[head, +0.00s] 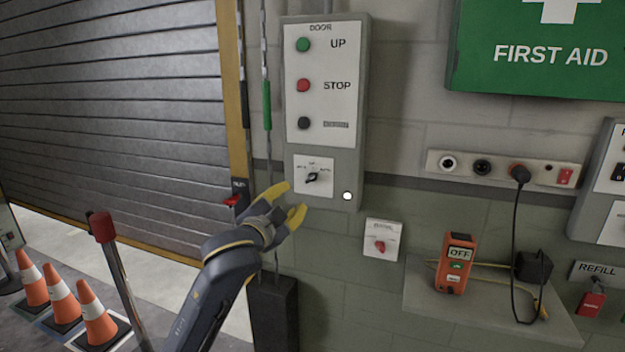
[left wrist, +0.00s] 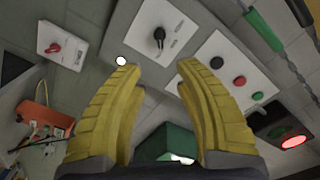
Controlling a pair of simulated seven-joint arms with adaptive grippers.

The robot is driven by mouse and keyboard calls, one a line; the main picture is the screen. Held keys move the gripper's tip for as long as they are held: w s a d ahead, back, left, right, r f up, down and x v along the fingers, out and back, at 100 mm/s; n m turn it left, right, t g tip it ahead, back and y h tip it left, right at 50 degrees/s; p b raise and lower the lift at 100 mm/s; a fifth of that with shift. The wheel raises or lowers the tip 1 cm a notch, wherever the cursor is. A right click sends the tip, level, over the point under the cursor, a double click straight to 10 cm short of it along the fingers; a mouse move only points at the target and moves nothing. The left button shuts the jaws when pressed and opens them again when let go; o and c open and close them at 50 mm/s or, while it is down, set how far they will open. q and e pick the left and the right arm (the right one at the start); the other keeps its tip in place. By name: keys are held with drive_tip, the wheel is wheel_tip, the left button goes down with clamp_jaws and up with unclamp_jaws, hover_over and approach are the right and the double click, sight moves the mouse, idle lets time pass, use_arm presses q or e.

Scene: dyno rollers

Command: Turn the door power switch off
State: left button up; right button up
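The grey door control panel (head: 325,115) hangs on the wall with green, red and black buttons. A black rotary selector (head: 312,177) sits on its lower plate; it shows in the left wrist view (left wrist: 159,36) too. Below and right of the panel is a small white switch box (head: 383,240) with a red knob (head: 379,247), at the upper left of the left wrist view (left wrist: 54,47). Its lettering is too small to read. My left gripper (head: 293,203) is open and empty, its yellow fingers in front of the wall near the panel's lower left. My right gripper is not in view.
A lit white lamp (head: 347,196) is at the panel's lower corner. An orange device marked OFF (head: 455,264) stands on a shelf (head: 480,315) at the right. A socket strip (head: 500,168) is above it. Traffic cones (head: 62,300) stand at the left by the shutter.

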sight(311, 179)
use_arm(q)
drive_tip(key=x, duration=1.5)
drive_tip(key=shift+w+d, duration=0.15)
drive_tip(key=shift+o, duration=0.4)
clamp_jaws()
